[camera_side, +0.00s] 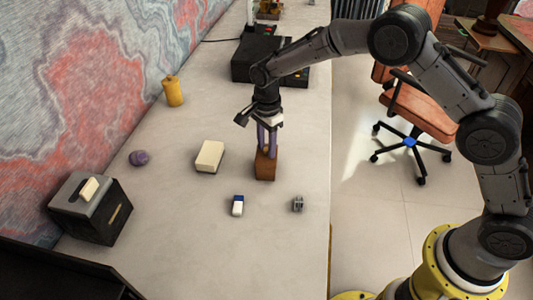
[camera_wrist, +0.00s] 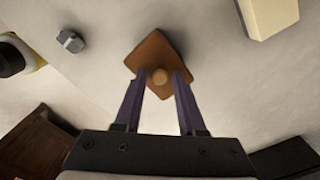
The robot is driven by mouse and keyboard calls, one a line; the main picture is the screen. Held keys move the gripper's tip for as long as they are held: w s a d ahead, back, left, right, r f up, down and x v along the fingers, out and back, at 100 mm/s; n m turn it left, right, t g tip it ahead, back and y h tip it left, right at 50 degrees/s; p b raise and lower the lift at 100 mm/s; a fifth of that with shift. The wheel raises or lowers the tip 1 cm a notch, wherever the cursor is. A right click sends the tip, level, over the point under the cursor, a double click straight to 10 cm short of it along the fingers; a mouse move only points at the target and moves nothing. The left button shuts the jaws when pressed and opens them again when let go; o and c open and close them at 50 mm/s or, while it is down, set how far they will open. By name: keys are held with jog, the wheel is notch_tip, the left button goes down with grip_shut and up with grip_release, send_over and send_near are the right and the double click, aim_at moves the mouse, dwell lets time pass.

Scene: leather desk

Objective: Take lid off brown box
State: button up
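The brown box (camera_side: 265,170) stands upright on the desk near its right edge. In the wrist view its brown top (camera_wrist: 158,50) shows as a tilted square with a round, lighter wooden knob (camera_wrist: 160,76). The lid appears to sit on the box; its seam is too small to make out. My gripper (camera_side: 266,152) points down right over the box, its two purple fingers spread apart. In the wrist view my gripper (camera_wrist: 161,76) has one fingertip on each side of the knob, with a small gap seeming to show. Whether either finger touches the knob is unclear.
A cream block (camera_side: 210,156) lies left of the box. A blue-white eraser (camera_side: 237,206) and a small grey piece (camera_side: 298,203) lie in front. A purple object (camera_side: 139,158), yellow canister (camera_side: 172,92) and black box (camera_side: 90,210) stand further left. A black device (camera_side: 255,62) is behind.

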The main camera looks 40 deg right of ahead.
grip_shut()
jog(key=shift+r, duration=0.1)
